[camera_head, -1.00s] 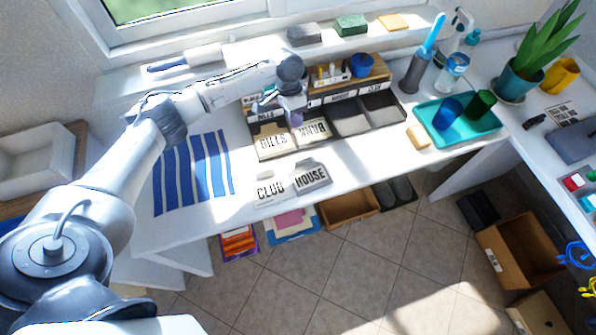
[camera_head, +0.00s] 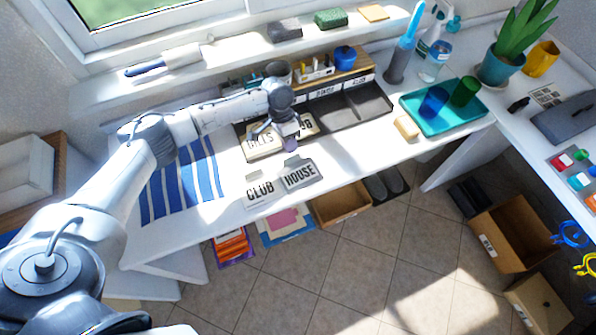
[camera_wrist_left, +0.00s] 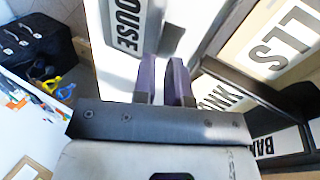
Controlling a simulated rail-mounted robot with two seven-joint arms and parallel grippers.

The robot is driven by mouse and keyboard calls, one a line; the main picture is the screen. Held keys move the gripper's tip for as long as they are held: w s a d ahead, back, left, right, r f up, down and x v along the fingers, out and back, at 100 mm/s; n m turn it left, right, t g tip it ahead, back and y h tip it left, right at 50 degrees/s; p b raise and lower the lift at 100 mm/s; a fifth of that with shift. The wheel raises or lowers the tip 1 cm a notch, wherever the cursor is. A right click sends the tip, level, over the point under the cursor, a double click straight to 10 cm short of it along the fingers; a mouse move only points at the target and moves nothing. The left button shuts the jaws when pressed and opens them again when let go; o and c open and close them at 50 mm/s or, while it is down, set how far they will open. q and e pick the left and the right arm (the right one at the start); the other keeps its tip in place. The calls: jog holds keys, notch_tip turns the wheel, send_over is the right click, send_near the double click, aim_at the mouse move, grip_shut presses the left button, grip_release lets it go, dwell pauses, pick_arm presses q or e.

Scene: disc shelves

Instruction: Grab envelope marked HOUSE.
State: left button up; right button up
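The HOUSE envelope (camera_head: 299,180) lies on the white tabletop near its front edge, right of the CLUB envelope (camera_head: 260,194). My left gripper (camera_head: 291,144) hangs just behind the HOUSE envelope, near the front of the sorting tray, and holds nothing. In the left wrist view its two purple fingers (camera_wrist_left: 163,80) stand apart with a narrow gap and nothing between them. The HOUSE envelope (camera_wrist_left: 126,28) shows beyond the fingertips to the left, partly cut off by the frame edge. My right gripper is not in view.
The dark sorting tray (camera_head: 375,98) holds the BILLS envelope (camera_head: 262,146) and one partly hidden by my gripper; its right compartments look empty. A striped cloth (camera_head: 182,185) lies left. A teal tray (camera_head: 447,122) with cups and a sponge (camera_head: 406,127) stand right.

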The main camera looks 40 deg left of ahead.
aim_at(294, 157)
pick_arm(q)
jog(key=b+x, duration=0.1)
jog(key=x, duration=0.3)
jog(key=shift+w+d+f, duration=0.1)
jog(key=shift+w+d, duration=0.05)
jog(key=shift+d+f, duration=0.15)
jog(key=shift+f, duration=0.2)
jog(key=shift+c, duration=0.2)
grip_shut()
jog(key=shift+r, duration=0.1)
